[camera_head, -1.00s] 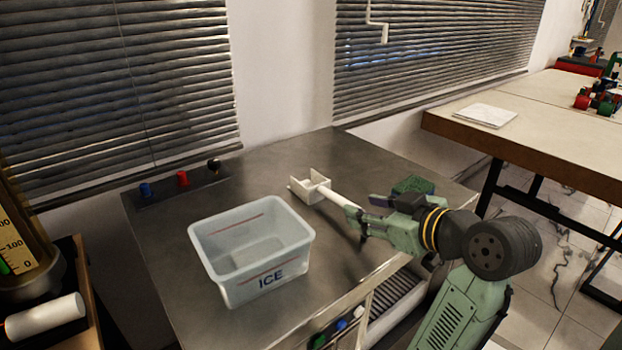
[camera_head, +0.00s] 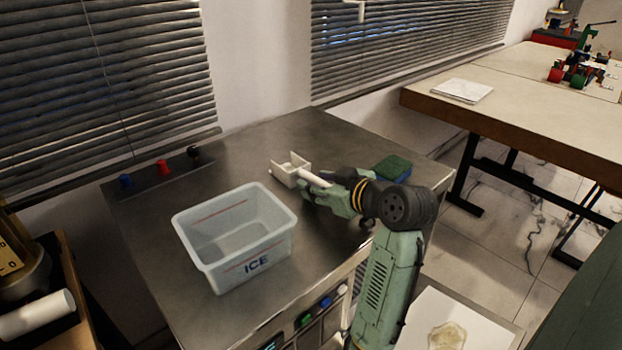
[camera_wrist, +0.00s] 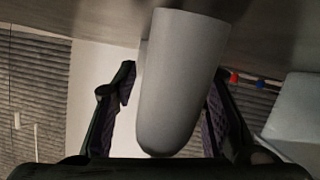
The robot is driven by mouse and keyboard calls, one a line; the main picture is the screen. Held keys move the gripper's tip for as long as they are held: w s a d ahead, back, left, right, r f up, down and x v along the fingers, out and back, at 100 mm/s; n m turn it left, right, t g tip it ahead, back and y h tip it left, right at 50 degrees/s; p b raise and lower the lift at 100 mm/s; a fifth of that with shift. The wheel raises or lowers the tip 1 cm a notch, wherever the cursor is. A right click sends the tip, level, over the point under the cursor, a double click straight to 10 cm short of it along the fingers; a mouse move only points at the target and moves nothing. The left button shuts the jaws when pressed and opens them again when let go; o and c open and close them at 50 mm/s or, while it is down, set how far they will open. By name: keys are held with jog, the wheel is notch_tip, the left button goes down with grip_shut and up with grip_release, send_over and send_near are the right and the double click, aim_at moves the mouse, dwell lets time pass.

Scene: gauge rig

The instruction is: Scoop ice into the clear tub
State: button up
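The clear tub (camera_head: 205,262) stands on the steel counter, marked ICE in blue with a red line; it looks empty. A white scoop (camera_head: 289,176) rests on the counter behind and right of the tub, its handle pointing toward me. My gripper (camera_head: 313,190) is low at the handle. In the wrist view the handle (camera_wrist: 181,85) lies between the two fingers of my gripper (camera_wrist: 172,80), nearer the right one. A gap shows at the left finger, so the gripper looks open around the handle. No loose ice is clearly visible in the scoop.
A green-and-blue sponge (camera_head: 393,167) lies right of my gripper. Blue, red and black knobs (camera_head: 163,167) line the counter's back left. A white surface with a pale, translucent lump (camera_head: 447,336) shows at lower right. A wooden table (camera_head: 520,100) stands farther right.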

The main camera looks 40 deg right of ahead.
grip_shut()
dwell(0.5)
